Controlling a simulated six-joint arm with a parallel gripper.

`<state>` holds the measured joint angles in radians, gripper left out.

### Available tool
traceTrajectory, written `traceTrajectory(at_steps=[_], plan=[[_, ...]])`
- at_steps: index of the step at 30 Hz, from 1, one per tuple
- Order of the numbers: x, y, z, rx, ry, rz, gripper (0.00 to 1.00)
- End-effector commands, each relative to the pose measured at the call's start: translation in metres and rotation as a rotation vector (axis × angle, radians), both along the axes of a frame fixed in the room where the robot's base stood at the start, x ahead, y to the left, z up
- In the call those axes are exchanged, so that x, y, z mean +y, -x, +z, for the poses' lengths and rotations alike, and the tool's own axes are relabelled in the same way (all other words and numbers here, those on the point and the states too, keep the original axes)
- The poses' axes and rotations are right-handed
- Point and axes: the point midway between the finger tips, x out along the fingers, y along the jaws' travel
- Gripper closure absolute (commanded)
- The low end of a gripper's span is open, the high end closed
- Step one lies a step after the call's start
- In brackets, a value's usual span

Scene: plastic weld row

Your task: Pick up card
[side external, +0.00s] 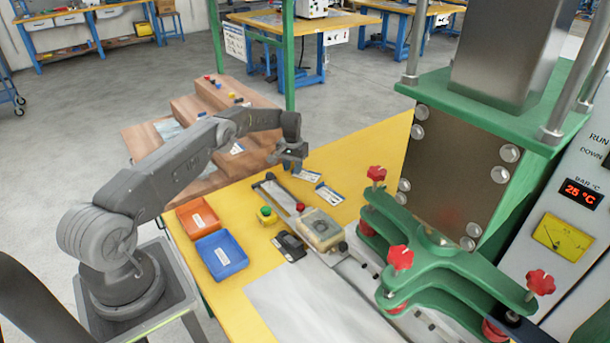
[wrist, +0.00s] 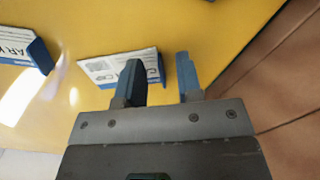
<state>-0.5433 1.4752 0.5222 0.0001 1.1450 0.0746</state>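Two white cards with blue edges and print lie on the yellow table. The nearer one to my gripper is a card (side external: 307,175), also in the wrist view (wrist: 104,69); the other card (side external: 329,194) is at the left edge of the wrist view (wrist: 18,50). My gripper (side external: 289,164) hangs beside the nearer card. Its two dark blue fingers are apart, with nothing held, in the wrist view (wrist: 160,76). The left finger covers part of that card, and the card's right end shows between the fingers. The exact height above the card cannot be told.
An orange bin (side external: 198,217) and a blue bin (side external: 221,254) stand at the table's left. A fixture with a clear block (side external: 320,229) and a green button box (side external: 267,215) are nearer the front. The green press (side external: 450,250) stands right. Wooden steps (side external: 195,118) lie behind.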

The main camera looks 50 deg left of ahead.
Motion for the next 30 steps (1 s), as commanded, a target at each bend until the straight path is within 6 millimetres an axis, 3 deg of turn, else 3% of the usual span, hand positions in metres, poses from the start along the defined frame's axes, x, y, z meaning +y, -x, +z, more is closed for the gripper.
traceTrajectory(at_steps=[8, 19, 30], plan=[[0.0, -0.0002, -0.0044, -0.002, -0.001, 0.0, 0.67], [-0.0001, -0.0002, -0.0043, -0.001, 0.0, 0.0, 1.0], [0.0, -0.0001, -0.0043, -0.001, 0.0, 0.0, 1.0]])
